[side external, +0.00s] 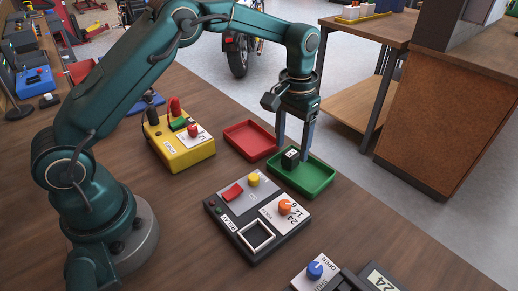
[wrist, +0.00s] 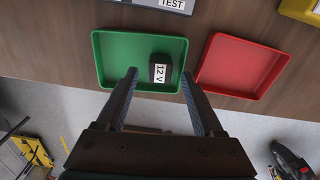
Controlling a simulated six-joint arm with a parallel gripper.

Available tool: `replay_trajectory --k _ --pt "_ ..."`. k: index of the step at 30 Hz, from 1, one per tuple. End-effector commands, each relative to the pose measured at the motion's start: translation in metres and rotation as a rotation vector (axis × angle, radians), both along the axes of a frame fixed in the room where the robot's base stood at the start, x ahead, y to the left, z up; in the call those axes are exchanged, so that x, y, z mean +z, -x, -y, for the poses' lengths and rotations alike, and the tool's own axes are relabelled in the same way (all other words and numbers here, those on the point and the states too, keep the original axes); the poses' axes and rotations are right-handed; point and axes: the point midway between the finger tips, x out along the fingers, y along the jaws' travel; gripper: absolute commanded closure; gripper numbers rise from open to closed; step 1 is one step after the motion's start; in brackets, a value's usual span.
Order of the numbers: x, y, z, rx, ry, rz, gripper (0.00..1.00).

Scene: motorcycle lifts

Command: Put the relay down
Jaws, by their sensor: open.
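The relay (side external: 290,159) is a small black block with a white label, resting in the green tray (side external: 316,184). In the wrist view the label on the relay (wrist: 159,72) reads 12 V, and it sits toward the right part of the green tray (wrist: 112,48). My gripper (side external: 293,152) points down over the tray with its fingers apart. In the wrist view the fingertips of my gripper (wrist: 160,73) are on either side of the relay, with gaps visible. Whether the fingertips touch the tray floor is unclear.
An empty red tray (side external: 250,139) lies beside the green one. A dark test box (side external: 222,222) with a square white-framed socket, knobs and a red switch stands in front. A yellow box (side external: 180,150) with a red knob is at the left. The bench edge runs behind the trays.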

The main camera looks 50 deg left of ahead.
Motion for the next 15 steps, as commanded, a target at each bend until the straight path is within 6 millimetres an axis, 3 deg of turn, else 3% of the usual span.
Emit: replay_trajectory --k 6,15 --pt "0.049 -0.001 0.000 0.001 0.000 0.009 0.31" --pt "0.088 -0.002 0.000 0.001 0.000 0.004 0.31"
